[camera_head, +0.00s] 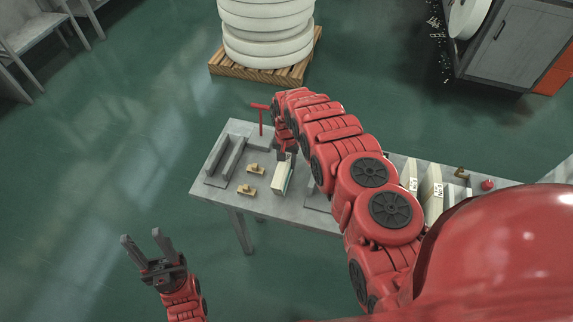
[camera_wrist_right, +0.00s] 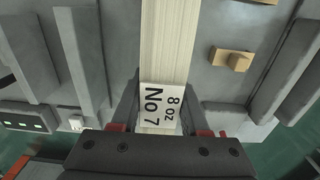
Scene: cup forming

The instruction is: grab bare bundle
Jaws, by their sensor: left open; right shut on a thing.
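In the right wrist view the bundle (camera_wrist_right: 172,40) runs away from me as a long striped block. A white label (camera_wrist_right: 162,105) reading "8 oz No 7" shows at its near end. My right gripper (camera_head: 285,154) reaches down to the bundle's far end. Its fingers (camera_wrist_right: 160,95) are shut on the bundle, one on each side. My left gripper (camera_head: 141,238) is open and empty, off the table's front left.
Grey channel-like fixtures (camera_head: 233,157) and small wooden blocks (camera_head: 246,190) lie left of the bundle. A red-handled post (camera_head: 261,118) stands behind. Other labelled bundles (camera_head: 433,188) stand at the table's right. White rolls (camera_head: 265,35) sit on a pallet beyond.

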